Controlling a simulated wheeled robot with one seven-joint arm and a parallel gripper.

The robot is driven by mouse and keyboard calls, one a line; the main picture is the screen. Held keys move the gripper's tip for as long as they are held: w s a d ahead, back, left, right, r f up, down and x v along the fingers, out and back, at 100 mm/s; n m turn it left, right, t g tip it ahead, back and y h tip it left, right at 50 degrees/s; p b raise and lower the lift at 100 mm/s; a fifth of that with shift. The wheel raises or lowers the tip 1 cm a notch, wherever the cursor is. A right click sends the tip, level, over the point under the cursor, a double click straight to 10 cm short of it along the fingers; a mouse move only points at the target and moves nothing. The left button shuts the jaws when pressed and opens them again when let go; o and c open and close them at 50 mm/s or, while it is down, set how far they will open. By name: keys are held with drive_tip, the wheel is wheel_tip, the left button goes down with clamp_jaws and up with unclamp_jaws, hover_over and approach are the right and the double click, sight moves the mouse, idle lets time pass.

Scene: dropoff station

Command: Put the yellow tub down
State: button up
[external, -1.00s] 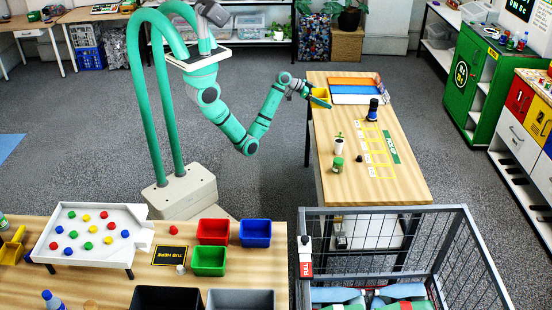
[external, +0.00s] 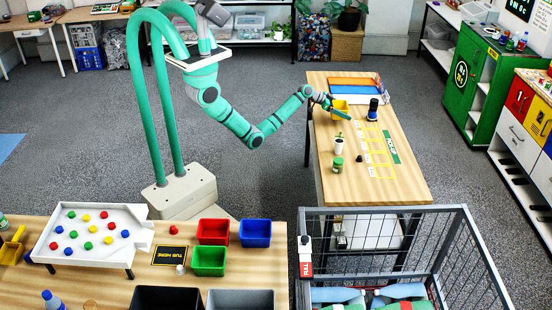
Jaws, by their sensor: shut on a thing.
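The yellow tub (external: 340,107) is at the far left part of the right-hand wooden table (external: 405,185), just in front of the blue and orange trays. My gripper (external: 338,108) is shut on the tub, with a green finger across its near side. The tub looks upright. I cannot tell whether its base touches the table top.
An orange tray (external: 352,82) and a blue tray (external: 354,98) lie behind the tub. A dark blue-black object (external: 373,110) stands close to its right. A potted plant (external: 339,144), a green jar (external: 338,165) and yellow-outlined spaces (external: 377,148) are nearer. Bare wood lies along the table's front.

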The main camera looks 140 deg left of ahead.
drive_tip(key=shift+w+a+f, duration=0.1)
drive_tip(key=shift+a+f, duration=0.25)
drive_tip(key=shift+f, duration=1.55)
drive_tip(key=shift+f, duration=0.15)
drive_tip(key=o, duration=0.8)
drive_tip(key=shift+o, duration=0.2)
drive_tip(key=shift+r, duration=0.2)
drive_tip(key=v, duration=1.2)
drive_tip(key=shift+d+f, duration=0.1)
